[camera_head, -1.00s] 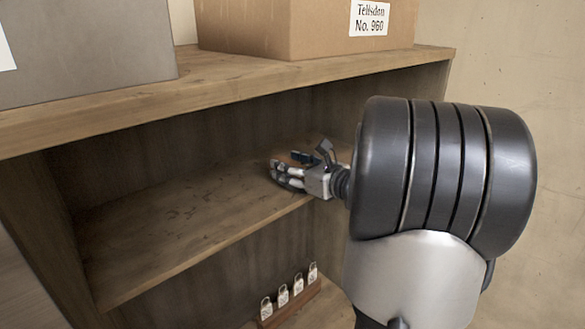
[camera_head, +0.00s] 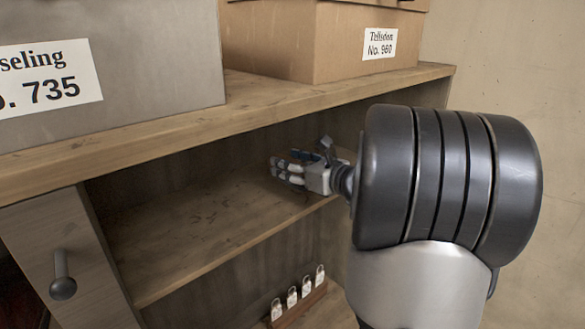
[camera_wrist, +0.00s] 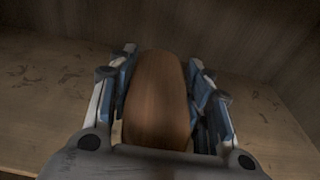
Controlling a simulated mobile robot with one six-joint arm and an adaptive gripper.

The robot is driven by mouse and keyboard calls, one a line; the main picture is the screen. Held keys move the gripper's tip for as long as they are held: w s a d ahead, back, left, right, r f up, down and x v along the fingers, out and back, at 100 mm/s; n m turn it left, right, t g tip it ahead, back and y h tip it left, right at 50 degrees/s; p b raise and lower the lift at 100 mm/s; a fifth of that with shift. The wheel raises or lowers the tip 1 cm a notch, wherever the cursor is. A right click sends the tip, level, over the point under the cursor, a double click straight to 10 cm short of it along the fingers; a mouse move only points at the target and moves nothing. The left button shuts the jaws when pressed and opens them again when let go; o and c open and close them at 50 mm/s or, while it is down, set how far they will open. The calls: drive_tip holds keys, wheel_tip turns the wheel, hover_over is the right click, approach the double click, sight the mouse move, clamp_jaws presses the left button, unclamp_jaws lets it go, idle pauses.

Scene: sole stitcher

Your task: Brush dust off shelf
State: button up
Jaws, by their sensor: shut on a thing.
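The wooden shelf (camera_head: 190,222) is the middle board of an open cabinet, with dark specks of dust on it. In the wrist view the shelf (camera_wrist: 45,95) shows dark flecks at the left and a few at the right. My gripper (camera_head: 283,170) is inside the compartment, over the right part of the shelf. It is shut on a rounded brown wooden thing (camera_wrist: 157,100), seen in the wrist view between the two fingers; it looks like a brush handle. Any bristles are hidden, and I cannot tell whether they touch the shelf.
A grey box (camera_head: 150,70) and a cardboard box (camera_head: 320,45) stand on the top board (camera_head: 150,140) above my gripper. A drawer or door with a dark knob (camera_head: 62,275) is at the left. Several white padlock-like tags (camera_head: 298,292) stand on a rack below. The cabinet's right side is close to my arm.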

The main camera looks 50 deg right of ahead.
drive_tip(key=shift+a+r, duration=0.15)
drive_tip(key=shift+r, duration=0.55)
drive_tip(key=shift+r+p, duration=1.05)
